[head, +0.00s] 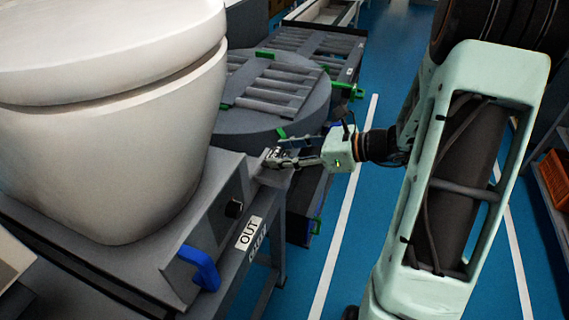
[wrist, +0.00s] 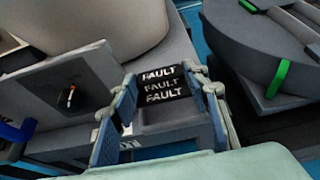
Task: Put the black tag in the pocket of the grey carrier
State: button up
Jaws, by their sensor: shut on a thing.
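The black tag (wrist: 161,85), printed several times with white "FAULT", shows in the wrist view between the two blue-padded fingers of my gripper (wrist: 165,92). My gripper is shut on it by its two sides. In the head view my gripper (head: 274,158) is at the right end of the grey carrier (head: 190,268), close to its corner. The carrier (wrist: 60,70) fills the left of the wrist view. A grey face (wrist: 170,112) shows just below the tag; I cannot tell whether it is the pocket, or whether the tag touches it.
A white toilet (head: 110,130) stands on the carrier, left of my gripper. A round roller turntable (head: 300,112) lies behind. Blue floor (head: 345,235) is open on the right.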

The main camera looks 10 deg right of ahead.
aim_at(285, 172)
jog(key=shift+w+d+f, duration=0.1)
jog(key=shift+w+f, duration=0.2)
jog(key=shift+f, duration=0.05)
jog(key=shift+w+f+b, duration=0.15)
jog(key=shift+f+b, duration=0.2)
jog(key=shift+f, duration=1.35)
jog(key=shift+f, duration=0.15)
jog(key=o, duration=0.7)
jog(key=shift+c, duration=0.2)
jog(key=shift+r, duration=0.25)
jog(key=p+v, duration=0.1)
jog(key=v, duration=1.1)
